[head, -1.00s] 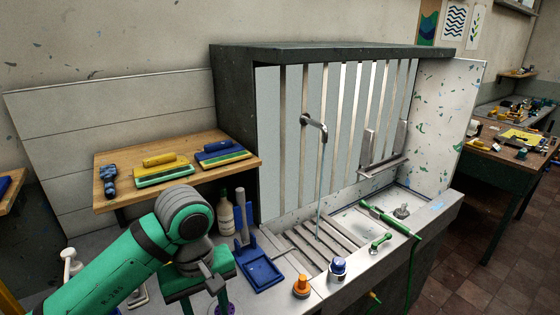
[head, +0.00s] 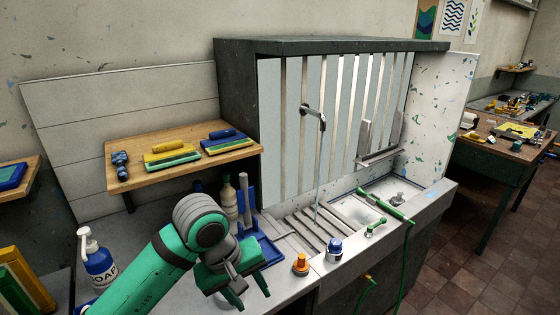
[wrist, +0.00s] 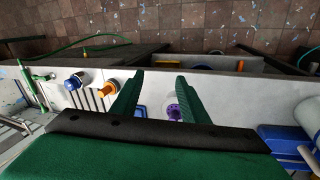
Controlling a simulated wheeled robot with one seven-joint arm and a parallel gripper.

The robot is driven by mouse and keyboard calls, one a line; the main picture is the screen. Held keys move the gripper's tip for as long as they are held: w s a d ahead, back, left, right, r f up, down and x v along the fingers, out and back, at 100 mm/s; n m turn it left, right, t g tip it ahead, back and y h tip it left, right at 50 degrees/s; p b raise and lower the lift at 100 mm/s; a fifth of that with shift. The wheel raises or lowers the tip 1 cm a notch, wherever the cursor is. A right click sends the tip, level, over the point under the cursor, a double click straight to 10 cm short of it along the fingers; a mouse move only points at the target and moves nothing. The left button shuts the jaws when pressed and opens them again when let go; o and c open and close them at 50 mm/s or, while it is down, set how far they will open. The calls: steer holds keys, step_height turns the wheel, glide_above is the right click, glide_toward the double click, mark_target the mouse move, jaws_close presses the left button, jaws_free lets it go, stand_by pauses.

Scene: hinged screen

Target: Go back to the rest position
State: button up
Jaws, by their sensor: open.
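My gripper (head: 252,296) is at the bottom of the head view, above the pale counter left of the sink. Its two green fingers are apart and point down toward the front edge. In the wrist view my gripper (wrist: 160,82) is open, with nothing held between the fingers. A purple round thing (wrist: 172,112) shows below, beside the right finger. A white speckled panel (head: 440,115) stands upright at the right side of the sink. My gripper is well away from it.
An orange knob (head: 301,264) and a blue-and-white knob (head: 333,250) stand close to the right of my gripper. A blue tray (head: 268,252) is behind it. A soap bottle (head: 98,262) stands at left. Water runs from the tap (head: 313,112).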

steer(key=w+d+r+t+h, duration=0.1)
steer(key=w+d+t+h, duration=0.35)
steer(key=d, duration=0.65)
steer(key=w+d+t+h, duration=0.3)
steer(key=d+t+h, duration=0.2)
steer(key=d, duration=0.5)
steer(key=s+a+f+n+t+y, duration=0.25)
steer(key=s+f+y, duration=0.25)
steer(key=s+f, duration=0.4)
steer(key=s+a+f+n+t+y, duration=0.2)
steer(key=s+a+f+t+y, duration=0.25)
steer(key=f, duration=0.65)
steer(key=s+a+m+g+y, duration=0.1)
steer(key=s+a+m, duration=0.2)
steer(key=s, duration=1)
steer(key=s+a+f+m+g+y, duration=0.1)
steer(key=s+a+m, duration=0.3)
steer(key=s, duration=0.9)
steer(key=shift+a+f+m+g+y, duration=0.2)
steer(key=shift+m+g+y, duration=0.2)
steer(key=shift+m, duration=0.75)
